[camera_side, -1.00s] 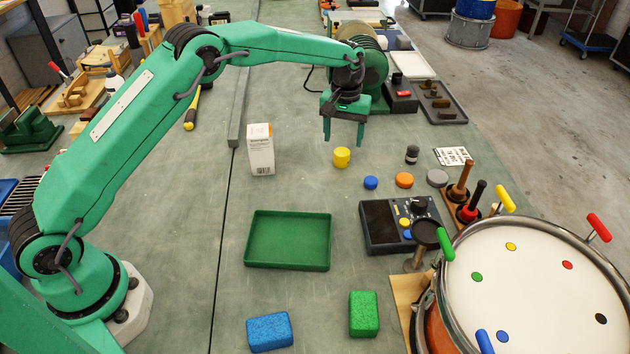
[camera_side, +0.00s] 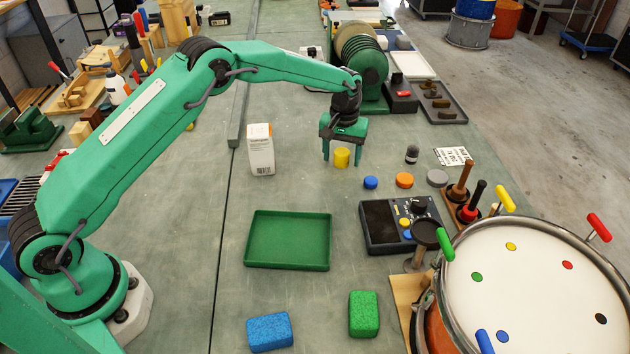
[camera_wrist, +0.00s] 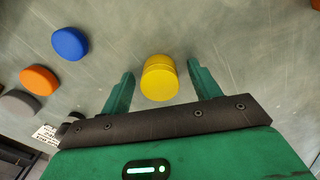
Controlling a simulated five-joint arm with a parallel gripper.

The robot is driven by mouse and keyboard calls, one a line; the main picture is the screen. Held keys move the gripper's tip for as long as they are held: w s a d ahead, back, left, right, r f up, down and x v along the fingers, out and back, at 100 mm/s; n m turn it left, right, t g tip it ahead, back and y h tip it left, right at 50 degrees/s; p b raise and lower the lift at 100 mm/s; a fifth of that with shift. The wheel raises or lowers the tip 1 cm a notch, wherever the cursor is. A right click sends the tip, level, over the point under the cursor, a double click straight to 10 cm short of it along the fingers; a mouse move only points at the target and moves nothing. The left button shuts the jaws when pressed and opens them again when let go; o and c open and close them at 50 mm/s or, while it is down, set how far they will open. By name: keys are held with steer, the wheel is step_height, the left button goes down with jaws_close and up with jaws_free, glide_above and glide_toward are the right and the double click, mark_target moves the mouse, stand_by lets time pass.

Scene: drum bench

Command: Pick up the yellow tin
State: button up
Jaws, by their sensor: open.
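The yellow tin (camera_side: 342,158) is a short upright cylinder on the bench. In the side view it shows between the two fingers of my gripper (camera_side: 341,160). It also shows in the wrist view (camera_wrist: 160,78), near the tips of my gripper (camera_wrist: 160,80), with a gap on each side. My gripper is open and points down. The fingers do not appear to touch the tin. I cannot tell exactly how far down the fingers reach beside it.
A white carton (camera_side: 261,150) stands left of the tin. A green tray (camera_side: 288,240) lies nearer the camera. Bare bench surrounds the tin.

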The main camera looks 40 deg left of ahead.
mark_target(343, 154)
stand_by(0.4)
steer(key=c, duration=1.1)
steer(key=shift+r, duration=0.2)
steer(key=shift+r, duration=0.2)
steer(key=r, duration=0.4)
steer(key=shift+s+d, duration=0.2)
steer(key=shift+d, duration=0.15)
steer(key=s+d+r, duration=0.4)
steer(key=d, duration=0.1)
steer(key=s+d+r, duration=0.2)
steer(key=d, duration=0.1)
steer(key=shift+s+d+r, duration=0.15)
steer(key=shift+s+d, duration=0.1)
steer(key=shift+s, duration=0.15)
